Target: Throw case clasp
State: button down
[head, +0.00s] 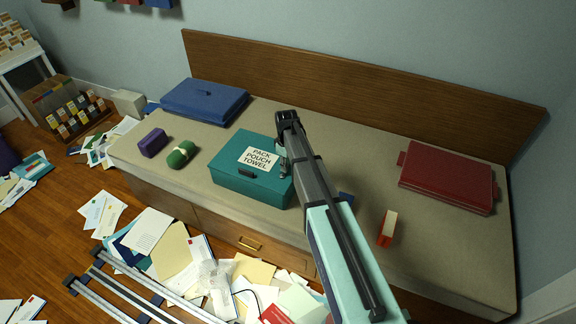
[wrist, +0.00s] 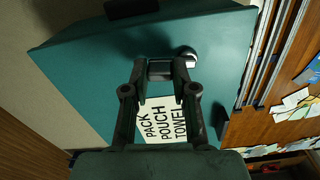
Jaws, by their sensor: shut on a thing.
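The teal case (head: 228,178) lies closed on the bench, with a label on its lid reading "PACK POUCH TOWEL" and a dark handle on its front side. My gripper (head: 283,168) points down at the right part of the case. In the wrist view the teal lid (wrist: 85,75) fills the middle, and my gripper (wrist: 160,70) has its fingertips drawn together over it. My gripper is shut on the clasp, but the fingers hide the grasped part.
The bench holds a blue case (head: 204,98), a purple pouch (head: 153,142), a green roll (head: 178,158), a red case (head: 445,178) and a small red-and-white box (head: 387,228). A wooden backboard (head: 350,98) stands behind. Papers cover the floor in front.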

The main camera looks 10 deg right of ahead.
jog(key=shift+w+a+n, duration=0.15)
jog(key=shift+n, duration=0.65)
jog(key=c, duration=0.9)
grip_release()
jog(key=shift+r, duration=0.1)
notch_tip(320, 180, up, 12)
jog(key=shift+f, duration=0.1)
